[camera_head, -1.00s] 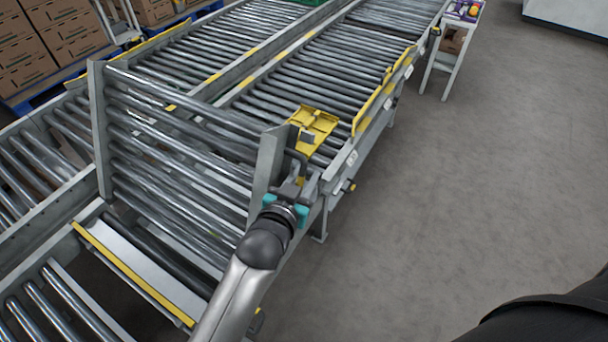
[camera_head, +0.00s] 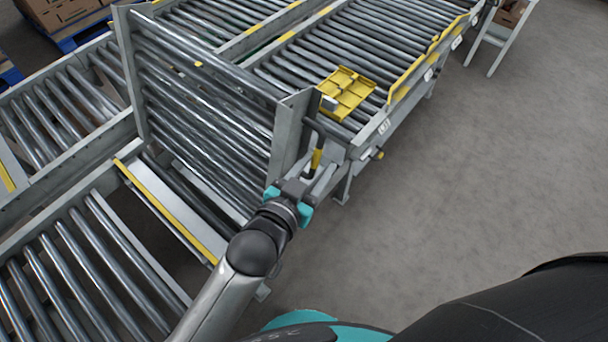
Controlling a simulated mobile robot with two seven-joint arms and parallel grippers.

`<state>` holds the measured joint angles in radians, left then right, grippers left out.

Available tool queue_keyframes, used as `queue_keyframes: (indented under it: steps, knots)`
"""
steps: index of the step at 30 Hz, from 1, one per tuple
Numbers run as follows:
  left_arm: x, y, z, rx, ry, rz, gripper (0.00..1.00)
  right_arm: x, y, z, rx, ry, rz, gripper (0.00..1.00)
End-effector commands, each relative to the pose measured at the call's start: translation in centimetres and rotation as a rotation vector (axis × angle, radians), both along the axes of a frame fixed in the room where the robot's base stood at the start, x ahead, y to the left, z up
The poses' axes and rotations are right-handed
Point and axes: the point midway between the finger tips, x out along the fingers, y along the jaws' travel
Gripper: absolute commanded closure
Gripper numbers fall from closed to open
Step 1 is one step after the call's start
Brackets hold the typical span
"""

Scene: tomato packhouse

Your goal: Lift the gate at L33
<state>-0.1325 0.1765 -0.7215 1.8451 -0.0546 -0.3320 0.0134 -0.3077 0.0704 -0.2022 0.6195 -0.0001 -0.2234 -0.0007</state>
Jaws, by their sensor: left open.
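The gate (camera_head: 205,112), a framed section of grey rollers, stands upright across the conveyor line. Its right side plate (camera_head: 291,130) has a dark handle with a yellow grip (camera_head: 317,158) beside it. My left gripper (camera_head: 309,182) is open just below and in front of this handle, and looks apart from the grip. A small label (camera_head: 384,127) is on the conveyor's side rail to the right; its text is too small to read surely. My right gripper is out of view.
A yellow plate (camera_head: 347,93) lies on the rollers behind the gate. A yellow-edged crosspiece (camera_head: 170,210) and lower rollers (camera_head: 75,262) are in front of it. Clear floor (camera_head: 480,175) extends to the right. A stand (camera_head: 497,38) is at the upper right.

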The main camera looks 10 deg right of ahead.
Motion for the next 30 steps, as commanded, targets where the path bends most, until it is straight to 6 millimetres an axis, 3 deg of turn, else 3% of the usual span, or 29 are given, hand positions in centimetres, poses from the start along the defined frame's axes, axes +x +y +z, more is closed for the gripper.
queue_keyframes:
  steps: [4, 10, 30]
  knots:
    - [-2.1, 1.7, 0.8, 0.002, 0.002, -0.001, 0.53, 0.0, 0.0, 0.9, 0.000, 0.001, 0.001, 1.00]
    - [-3.6, 2.9, 1.3, 0.000, 0.002, -0.002, 0.53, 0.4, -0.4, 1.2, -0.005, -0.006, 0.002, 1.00]
    - [-4.1, 3.3, 1.3, -0.001, 0.002, -0.003, 0.53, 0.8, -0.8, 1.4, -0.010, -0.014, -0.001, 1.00]
